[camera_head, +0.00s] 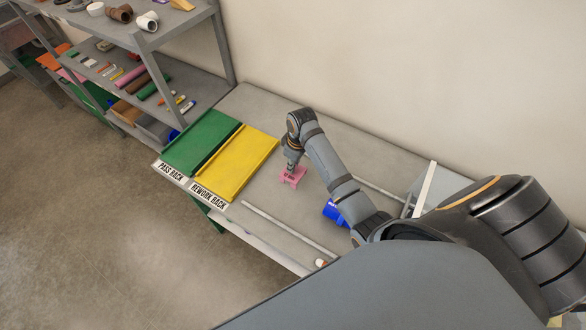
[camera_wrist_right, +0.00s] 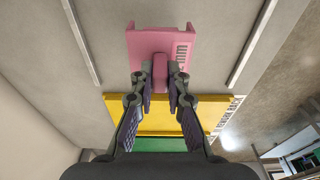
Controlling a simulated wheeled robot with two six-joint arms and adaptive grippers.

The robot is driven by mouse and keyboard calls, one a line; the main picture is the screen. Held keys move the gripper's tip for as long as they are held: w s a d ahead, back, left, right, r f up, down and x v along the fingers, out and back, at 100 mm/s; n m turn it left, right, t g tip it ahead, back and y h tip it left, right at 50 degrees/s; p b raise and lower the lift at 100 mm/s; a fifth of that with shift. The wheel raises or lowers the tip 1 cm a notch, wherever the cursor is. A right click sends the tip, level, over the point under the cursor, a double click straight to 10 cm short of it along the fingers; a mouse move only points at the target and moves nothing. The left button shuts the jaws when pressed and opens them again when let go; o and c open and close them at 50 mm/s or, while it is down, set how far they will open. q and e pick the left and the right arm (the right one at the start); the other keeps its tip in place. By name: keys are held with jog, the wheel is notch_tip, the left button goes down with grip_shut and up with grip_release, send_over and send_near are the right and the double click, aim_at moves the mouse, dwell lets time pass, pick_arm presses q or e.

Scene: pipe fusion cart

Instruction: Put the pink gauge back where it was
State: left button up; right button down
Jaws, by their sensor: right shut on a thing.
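The pink gauge (camera_head: 294,176) is at my right gripper (camera_head: 290,165), over the grey table beside the yellow rack. In the right wrist view the gauge (camera_wrist_right: 162,42) shows a flat pink body with dark marks on one side and a narrow pink tab. My right gripper (camera_wrist_right: 160,85) is shut on this tab, one finger on each side. I cannot tell whether the gauge touches the table. My left gripper is not in view.
The yellow rework rack (camera_head: 236,163) and green pass rack (camera_head: 201,142) lie left of the gauge. A blue object (camera_head: 333,211) sits partly behind my right arm. A pale rail (camera_head: 290,229) runs along the front. Shelves (camera_head: 150,38) with pipe parts stand at upper left.

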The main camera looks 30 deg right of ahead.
aim_at(299, 172)
jog(key=shift+w+d+f, duration=0.15)
jog(key=shift+w+f, duration=0.05)
jog(key=shift+f, duration=0.05)
notch_tip(299, 172, down, 3)
jog(key=shift+w+d+r, duration=0.1)
jog(key=shift+w+r, duration=0.05)
jog(key=shift+f, duration=0.35)
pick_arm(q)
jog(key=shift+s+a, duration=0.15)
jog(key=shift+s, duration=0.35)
pick_arm(e)
jog(key=shift+f, duration=0.15)
jog(key=c, duration=1.4)
grip_release()
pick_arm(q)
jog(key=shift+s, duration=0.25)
pick_arm(e)
jog(key=shift+o, duration=0.3)
